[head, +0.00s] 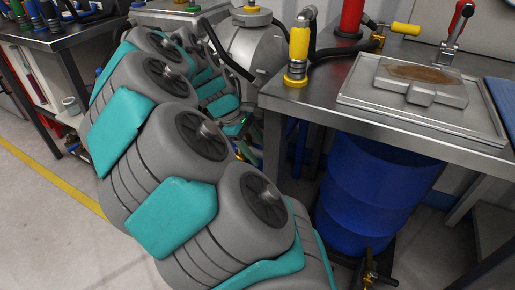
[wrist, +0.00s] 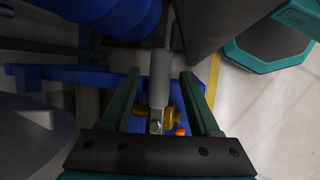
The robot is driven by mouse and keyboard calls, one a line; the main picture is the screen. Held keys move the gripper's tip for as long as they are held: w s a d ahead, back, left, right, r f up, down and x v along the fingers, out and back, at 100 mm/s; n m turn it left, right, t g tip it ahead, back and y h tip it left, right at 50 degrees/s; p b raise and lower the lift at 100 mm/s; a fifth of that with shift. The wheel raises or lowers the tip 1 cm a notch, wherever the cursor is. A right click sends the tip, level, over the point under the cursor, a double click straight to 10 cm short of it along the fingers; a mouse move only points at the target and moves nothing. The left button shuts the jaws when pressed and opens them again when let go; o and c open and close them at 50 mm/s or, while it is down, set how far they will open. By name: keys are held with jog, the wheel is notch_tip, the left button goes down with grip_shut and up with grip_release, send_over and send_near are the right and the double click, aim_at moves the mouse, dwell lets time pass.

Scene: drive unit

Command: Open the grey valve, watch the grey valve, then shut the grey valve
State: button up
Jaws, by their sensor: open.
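The grey valve shows in the wrist view as a grey cylindrical handle (wrist: 158,88) above a brass body (wrist: 172,117) with a small orange part. My gripper (wrist: 160,73) is open, with one dark green finger on each side of the grey handle. Gaps show between the handle and both fingers. I cannot tell the depth of the handle between them. In the head view my gripper cannot be made out; my grey and teal arm links fill the middle.
A blue drum (head: 365,200) stands under the steel table (head: 310,85); it also shows in the wrist view (wrist: 115,14). A brass fitting (head: 369,272) is low in front of it. Blue bars (wrist: 60,74) cross beside the gripper. Open floor (head: 45,220) lies at left.

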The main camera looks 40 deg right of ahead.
jog(key=shift+c, duration=0.3)
grip_shut()
dwell(1.1)
